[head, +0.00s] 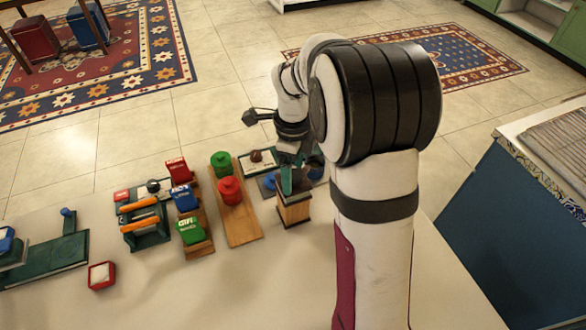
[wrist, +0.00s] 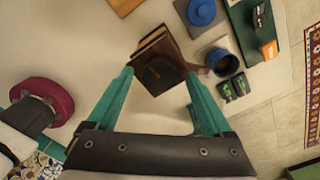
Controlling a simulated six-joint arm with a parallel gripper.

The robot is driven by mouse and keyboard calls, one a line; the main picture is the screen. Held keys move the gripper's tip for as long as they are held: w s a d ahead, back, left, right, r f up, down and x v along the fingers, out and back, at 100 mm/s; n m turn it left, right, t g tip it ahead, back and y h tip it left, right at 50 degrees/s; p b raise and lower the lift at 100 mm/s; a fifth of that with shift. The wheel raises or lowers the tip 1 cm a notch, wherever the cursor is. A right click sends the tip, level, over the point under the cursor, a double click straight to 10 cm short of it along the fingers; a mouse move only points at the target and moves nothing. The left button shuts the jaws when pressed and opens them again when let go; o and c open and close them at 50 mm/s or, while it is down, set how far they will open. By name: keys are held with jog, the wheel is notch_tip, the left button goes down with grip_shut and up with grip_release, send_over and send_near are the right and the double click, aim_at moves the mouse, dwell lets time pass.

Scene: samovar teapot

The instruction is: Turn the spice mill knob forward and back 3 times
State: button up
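The spice mill is a wooden box (head: 294,213) standing on the table beside my arm in the head view. In the wrist view its wooden body (wrist: 150,48) shows with a dark round knob (wrist: 160,72) on top. My gripper (wrist: 160,74) has teal fingers, which are spread with the knob between their tips. A gap shows on each side of the knob, so the gripper is open. In the head view my gripper (head: 287,180) is right over the mill and hides its top.
Red and green canisters (head: 230,191) stand on a wooden board left of the mill. Red, blue and green tins (head: 190,229) stand farther left. In the wrist view a blue lidded pot (wrist: 201,12) and an open dark cup (wrist: 222,62) are close to the mill.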

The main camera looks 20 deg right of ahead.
aim_at(293, 176)
notch_tip(293, 176, up, 16)
dwell(0.5)
jog(key=shift+f, duration=0.1)
notch_tip(293, 176, down, 16)
jog(key=shift+r, duration=0.1)
grip_shut()
dwell(0.5)
